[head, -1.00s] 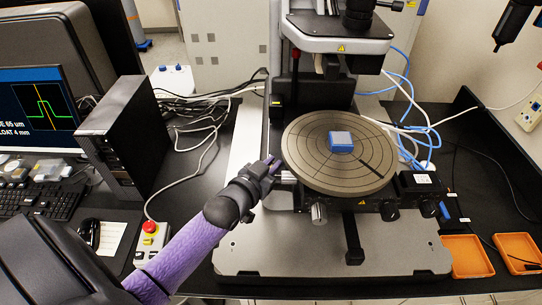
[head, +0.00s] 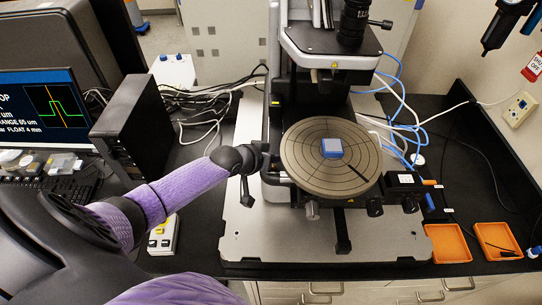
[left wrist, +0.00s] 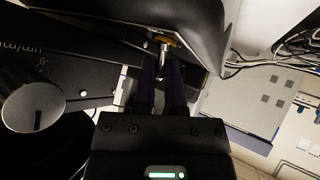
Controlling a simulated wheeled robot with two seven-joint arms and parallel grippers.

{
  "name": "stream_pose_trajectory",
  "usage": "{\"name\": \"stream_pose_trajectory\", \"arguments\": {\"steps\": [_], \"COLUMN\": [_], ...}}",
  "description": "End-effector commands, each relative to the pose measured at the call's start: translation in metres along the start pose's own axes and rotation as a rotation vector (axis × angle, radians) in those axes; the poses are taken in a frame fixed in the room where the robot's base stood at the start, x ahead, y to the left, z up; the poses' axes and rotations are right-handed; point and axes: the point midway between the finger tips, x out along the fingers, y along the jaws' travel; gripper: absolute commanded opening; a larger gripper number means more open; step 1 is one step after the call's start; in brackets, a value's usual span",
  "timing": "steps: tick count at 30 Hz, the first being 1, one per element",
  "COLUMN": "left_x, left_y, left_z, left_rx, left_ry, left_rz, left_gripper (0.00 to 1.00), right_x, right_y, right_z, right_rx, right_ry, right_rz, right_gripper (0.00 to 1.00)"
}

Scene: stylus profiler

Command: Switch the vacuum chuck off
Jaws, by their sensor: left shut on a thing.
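The round grey vacuum chuck (head: 305,170) sits on the stage of the profiler in the head view, with a small blue-edged sample (head: 332,148) on it. My left gripper (head: 277,163) is at the chuck's left edge, low beside the instrument, its fingertips mostly hidden in the head view. In the left wrist view its two dark fingers (left wrist: 161,80) are shut on a small metal toggle lever (left wrist: 163,51) with a brass-coloured collar. The lever's exact tilt is hard to tell. My right gripper is not in view.
A black camera column (head: 355,20) rises behind the chuck. A round knob (left wrist: 32,100) is near the gripper in the left wrist view. Two orange trays (head: 447,244) lie at the right. A computer tower (head: 132,130) and loose cables are at the left.

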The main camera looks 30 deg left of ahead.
Motion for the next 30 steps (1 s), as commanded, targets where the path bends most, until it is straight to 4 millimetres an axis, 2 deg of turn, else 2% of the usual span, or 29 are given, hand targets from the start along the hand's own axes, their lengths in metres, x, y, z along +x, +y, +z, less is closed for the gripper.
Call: {"name": "stream_pose_trajectory", "arguments": {"steps": [16,17,18,19,27,30], "left_x": [0.001,0.001,0.001,0.001,-0.001,-0.01], "left_y": [-0.001,-0.001,-0.001,-0.001,0.0,0.0], "left_z": [0.0,0.0,0.0,0.0,0.0,-0.001], "left_rx": [-0.012,-0.012,-0.012,-0.012,-0.012,-0.011], "left_ry": [-0.021,-0.021,-0.021,-0.021,-0.02,-0.021], "left_rz": [0.004,0.004,0.004,0.004,0.005,0.005], "left_gripper": [0.0,0.17,0.26,0.29,0.29,0.29], "right_x": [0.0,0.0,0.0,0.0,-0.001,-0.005], "right_y": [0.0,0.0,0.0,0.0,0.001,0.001], "right_z": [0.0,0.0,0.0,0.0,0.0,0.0], "right_rx": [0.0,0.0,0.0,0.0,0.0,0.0], "right_ry": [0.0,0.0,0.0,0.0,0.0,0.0], "right_rz": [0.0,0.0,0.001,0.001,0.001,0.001], "right_gripper": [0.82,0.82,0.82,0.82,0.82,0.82]}}
